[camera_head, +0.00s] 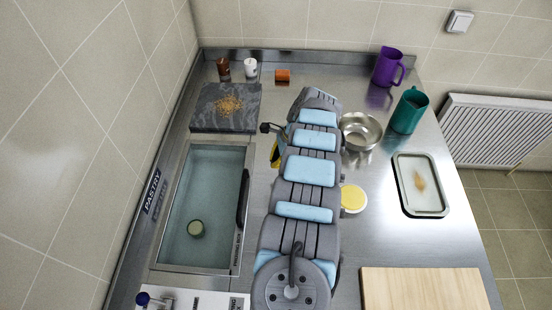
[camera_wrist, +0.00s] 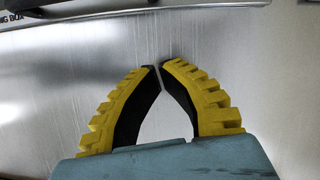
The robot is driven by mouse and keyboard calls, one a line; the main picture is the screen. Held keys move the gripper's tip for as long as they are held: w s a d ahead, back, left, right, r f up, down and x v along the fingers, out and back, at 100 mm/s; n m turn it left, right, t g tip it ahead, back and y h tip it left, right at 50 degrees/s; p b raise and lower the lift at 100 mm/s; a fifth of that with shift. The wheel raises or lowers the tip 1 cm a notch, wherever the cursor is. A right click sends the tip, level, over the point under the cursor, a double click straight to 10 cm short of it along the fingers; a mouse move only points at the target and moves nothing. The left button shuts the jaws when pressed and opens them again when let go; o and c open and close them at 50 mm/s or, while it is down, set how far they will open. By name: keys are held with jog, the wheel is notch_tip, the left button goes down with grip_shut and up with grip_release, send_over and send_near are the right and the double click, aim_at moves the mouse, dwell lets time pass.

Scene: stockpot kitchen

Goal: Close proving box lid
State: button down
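The proving box (camera_head: 164,235) is a long metal-framed box set in the left of the counter, with a pale teal inside. A small round greenish thing (camera_head: 195,228) shows in it. A black bar handle (camera_head: 242,200) lies along its right side, beside the box lettering. I cannot tell where the lid's panel lies. In the wrist view, the box's lettered edge (camera_wrist: 60,12) crosses the top left. My gripper (camera_wrist: 160,67) has yellow ribbed fingers with tips together and nothing between them, over bare steel, apart from the box. In the head view my arm hides most of it.
A dark stone slab (camera_head: 205,120) with crumbs lies behind the box. Right of my arm stand a steel bowl (camera_head: 361,131), a yellow-topped dish (camera_head: 353,198), a teal jug (camera_head: 409,110) and a tray (camera_head: 421,184). A wooden board (camera_head: 424,288) lies at front right.

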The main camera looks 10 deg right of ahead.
aim_at(249, 175)
jog(key=b+x, duration=0.2)
jog(key=x, duration=0.5)
jog(key=shift+f+b, duration=0.2)
jog(key=shift+b, duration=0.2)
jog(key=shift+s+a+r+p, duration=0.1)
jog(key=shift+a+r+p, duration=0.25)
jog(key=shift+p, duration=0.15)
jog(key=shift+w+a+r, duration=0.15)
jog(key=shift+w+a, duration=0.05)
jog(key=shift+a, duration=0.35)
jog(key=shift+s+a+p, duration=0.15)
jog(key=shift+a+p, duration=0.15)
jog(key=shift+a, duration=0.75)
jog(key=shift+w+a+p, duration=0.15)
jog(key=shift+a+p, duration=0.2)
jog(key=shift+a, duration=0.25)
jog(key=shift+w+a+p, duration=0.15)
jog(key=shift+a+p, duration=0.15)
jog(key=shift+a, duration=0.3)
